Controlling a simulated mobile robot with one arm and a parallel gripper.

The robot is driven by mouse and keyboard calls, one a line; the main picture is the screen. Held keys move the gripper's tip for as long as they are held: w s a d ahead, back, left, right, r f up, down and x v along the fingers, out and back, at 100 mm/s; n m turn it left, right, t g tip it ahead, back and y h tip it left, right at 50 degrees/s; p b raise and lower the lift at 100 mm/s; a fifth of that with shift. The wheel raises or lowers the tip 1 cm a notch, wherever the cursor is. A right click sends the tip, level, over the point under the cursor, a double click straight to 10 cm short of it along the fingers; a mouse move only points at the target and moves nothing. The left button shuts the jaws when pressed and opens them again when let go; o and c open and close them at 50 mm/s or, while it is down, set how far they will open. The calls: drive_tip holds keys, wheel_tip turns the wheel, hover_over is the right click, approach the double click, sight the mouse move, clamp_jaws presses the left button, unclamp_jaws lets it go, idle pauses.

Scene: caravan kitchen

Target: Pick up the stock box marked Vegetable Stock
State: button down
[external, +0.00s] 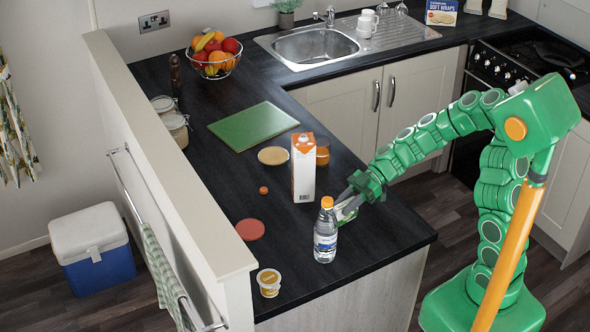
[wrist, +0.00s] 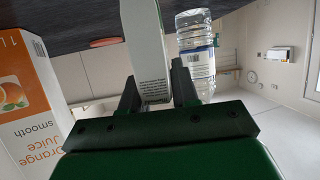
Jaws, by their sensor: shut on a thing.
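A small white and green box (external: 346,214) is at my gripper (external: 352,200) in the external view, partly hidden behind the water bottle. In the wrist view the box (wrist: 148,45) sits between the two fingers of my gripper (wrist: 157,92), which are shut on it. The face seen there is pale with small print and a green edge; I cannot read a stock name on it. Whether the box touches the counter is not clear.
A water bottle (external: 326,232) with an orange cap stands close beside the box. An orange juice carton (external: 303,172) stands behind, left of my gripper. A green board (external: 253,126) lies farther back.

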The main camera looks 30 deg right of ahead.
drive_tip(key=s+d+r, duration=0.6)
drive_tip(key=s+r, duration=0.5)
drive_tip(key=s, duration=0.1)
drive_tip(key=shift+s+d, duration=0.15)
drive_tip(key=shift+d, duration=0.05)
idle(0.5)
drive_tip(key=shift+r, duration=0.1)
